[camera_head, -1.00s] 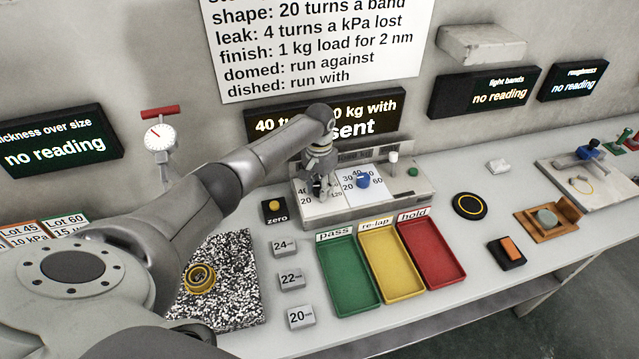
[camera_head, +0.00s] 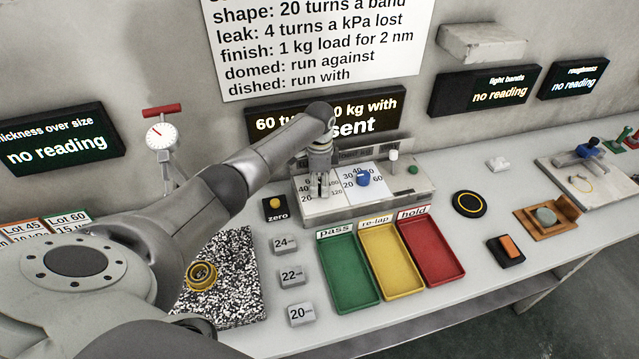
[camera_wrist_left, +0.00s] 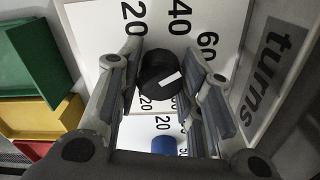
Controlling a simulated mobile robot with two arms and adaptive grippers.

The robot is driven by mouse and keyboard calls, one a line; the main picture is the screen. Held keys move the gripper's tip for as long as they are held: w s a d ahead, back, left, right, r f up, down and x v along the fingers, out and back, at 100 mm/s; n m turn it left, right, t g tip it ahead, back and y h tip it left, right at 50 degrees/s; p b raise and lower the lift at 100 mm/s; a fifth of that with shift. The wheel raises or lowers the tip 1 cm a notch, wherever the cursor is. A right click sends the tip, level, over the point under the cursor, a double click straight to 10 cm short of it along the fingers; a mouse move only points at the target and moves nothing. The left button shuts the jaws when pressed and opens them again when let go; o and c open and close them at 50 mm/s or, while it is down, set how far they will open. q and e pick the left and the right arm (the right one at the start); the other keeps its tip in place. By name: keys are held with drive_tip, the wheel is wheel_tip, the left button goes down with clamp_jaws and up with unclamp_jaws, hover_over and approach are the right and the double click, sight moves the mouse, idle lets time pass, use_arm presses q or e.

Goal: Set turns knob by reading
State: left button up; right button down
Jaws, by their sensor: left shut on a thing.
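The turns knob (camera_wrist_left: 163,80) is black with a white mark. In the left wrist view it sits between the fingers of my left gripper (camera_wrist_left: 167,88), which is shut on it. Its mark points right and slightly up, roughly toward the 60 on the dial plate (camera_wrist_left: 181,22). In the head view my left gripper (camera_head: 321,188) hides the knob on the control box (camera_head: 322,213). The display (camera_head: 262,125) behind my arm reads "60 tu…", "0 kg with" and "sent"; the arm covers part of it. My right gripper is not in view.
A blue knob (camera_head: 363,179) stands just right of the gripper, with a white switch (camera_head: 393,157) and green button (camera_head: 413,170) beyond. Green (camera_head: 349,276), yellow and red trays lie in front. A wall sign (camera_head: 318,45) lists "shape: 20 turns a band".

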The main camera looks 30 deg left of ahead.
sight(320, 183)
use_arm(q)
drive_tip(key=shift+m, duration=0.7)
drive_tip(key=o, duration=1)
drive_tip(key=shift+o, duration=0.2)
wheel_tip(320, 183, up, 12)
